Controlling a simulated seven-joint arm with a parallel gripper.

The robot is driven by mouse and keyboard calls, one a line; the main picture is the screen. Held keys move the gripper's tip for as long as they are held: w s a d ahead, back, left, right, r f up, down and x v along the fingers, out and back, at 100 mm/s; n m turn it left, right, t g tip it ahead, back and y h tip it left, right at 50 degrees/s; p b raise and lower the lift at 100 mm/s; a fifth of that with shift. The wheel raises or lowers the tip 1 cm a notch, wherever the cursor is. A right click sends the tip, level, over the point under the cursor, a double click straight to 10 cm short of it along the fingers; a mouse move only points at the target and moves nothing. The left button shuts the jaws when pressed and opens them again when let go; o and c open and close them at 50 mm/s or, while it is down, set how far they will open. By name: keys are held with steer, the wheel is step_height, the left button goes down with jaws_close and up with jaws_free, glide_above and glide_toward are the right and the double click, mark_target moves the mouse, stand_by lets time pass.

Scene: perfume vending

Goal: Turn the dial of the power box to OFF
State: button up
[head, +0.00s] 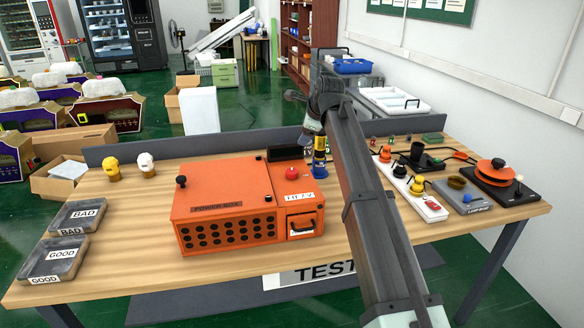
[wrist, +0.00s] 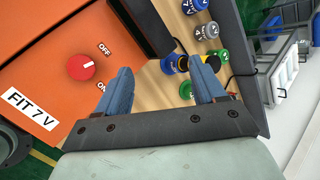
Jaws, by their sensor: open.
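The orange power box (head: 218,195) stands on the wooden table with its lid closed. Its red round dial (head: 292,173) is on the top right part; it also shows in the wrist view (wrist: 81,67), with "OFF" and "ON" printed to its right. A small pale mark shows on the dial, but I cannot tell clearly which label it points to. My gripper (wrist: 163,86) is open and empty, its blue-grey fingers apart, to the right of the dial and not touching it. In the head view my gripper (head: 313,132) is above and behind the box's right side.
Several small coloured bottles or weights (wrist: 206,31) stand right of the box. A white power strip (head: 420,198) and black devices (head: 497,184) fill the table's right. BAD (head: 79,216) and GOOD (head: 53,260) trays lie at left. A grey panel (head: 215,146) edges the back.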

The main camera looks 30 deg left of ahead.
steer(key=s+a+r+n+g+h, duration=0.1)
steer(key=s+a+r+n, duration=0.25)
steer(key=a, duration=0.35)
steer(key=n+g+h, duration=0.3)
steer(key=n+h, duration=0.2)
steer(key=n, duration=0.6)
glide_toward(292, 171)
steer(key=f, duration=0.8)
steer(key=shift+a+f, duration=0.2)
steer(key=shift+f, duration=0.1)
